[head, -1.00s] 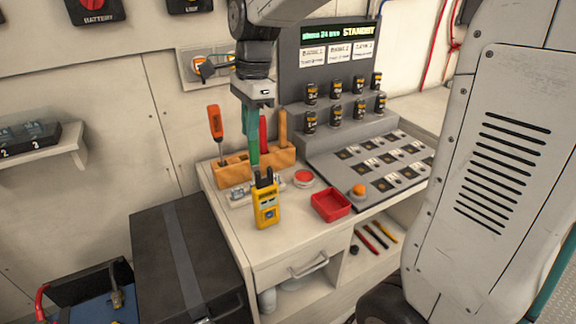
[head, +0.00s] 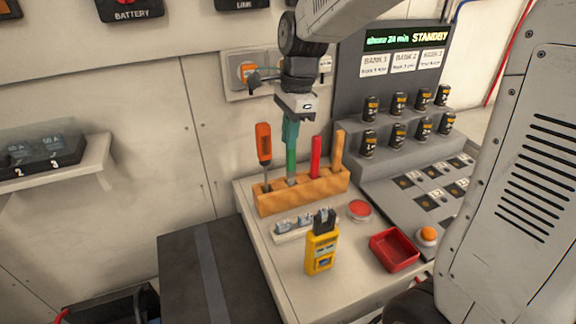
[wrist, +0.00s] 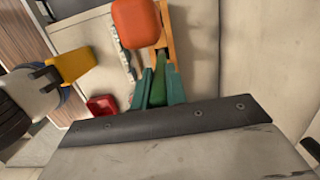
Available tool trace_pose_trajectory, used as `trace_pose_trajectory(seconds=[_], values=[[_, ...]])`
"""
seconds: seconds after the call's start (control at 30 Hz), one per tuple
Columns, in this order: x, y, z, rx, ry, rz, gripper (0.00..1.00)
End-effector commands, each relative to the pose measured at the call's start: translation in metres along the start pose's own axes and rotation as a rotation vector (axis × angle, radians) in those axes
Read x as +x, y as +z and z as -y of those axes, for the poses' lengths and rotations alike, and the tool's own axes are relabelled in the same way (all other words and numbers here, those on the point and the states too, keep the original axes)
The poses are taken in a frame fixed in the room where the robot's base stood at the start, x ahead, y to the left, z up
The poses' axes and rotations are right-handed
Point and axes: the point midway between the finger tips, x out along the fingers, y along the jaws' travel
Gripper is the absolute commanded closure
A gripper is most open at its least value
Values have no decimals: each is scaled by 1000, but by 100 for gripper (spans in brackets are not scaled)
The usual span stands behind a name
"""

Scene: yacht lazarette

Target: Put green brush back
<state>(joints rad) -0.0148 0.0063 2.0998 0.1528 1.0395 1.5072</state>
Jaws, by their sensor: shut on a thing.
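My gripper (head: 291,142) points down over the wooden rack (head: 318,188) and is shut on the green brush (head: 291,166). The brush hangs upright, its lower end at the rack between the orange screwdriver (head: 264,142) and the red-handled tool (head: 315,158). I cannot tell how far it sits in a slot. In the wrist view the green brush (wrist: 159,88) shows between the teal fingers, with the orange handle (wrist: 137,22) close by.
A wooden-handled tool (head: 338,150) stands at the rack's right end. In front are a yellow meter (head: 321,250), a red button (head: 360,210) and a red tray (head: 394,249). A console (head: 400,130) rises at the right. The bench's front left is clear.

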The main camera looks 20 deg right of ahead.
Motion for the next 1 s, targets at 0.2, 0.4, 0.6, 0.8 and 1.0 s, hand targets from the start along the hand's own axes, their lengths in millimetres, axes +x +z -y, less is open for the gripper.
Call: trace_pose_trajectory(seconds=[0.2,0.4,0.6,0.8,1.0], values=[[22,-4,0,1,1,0,100],[48,-6,0,1,3,1,100],[57,-7,0,0,-2,1,100],[59,-8,0,0,-1,1,100],[59,-8,0,0,-1,0,64]])
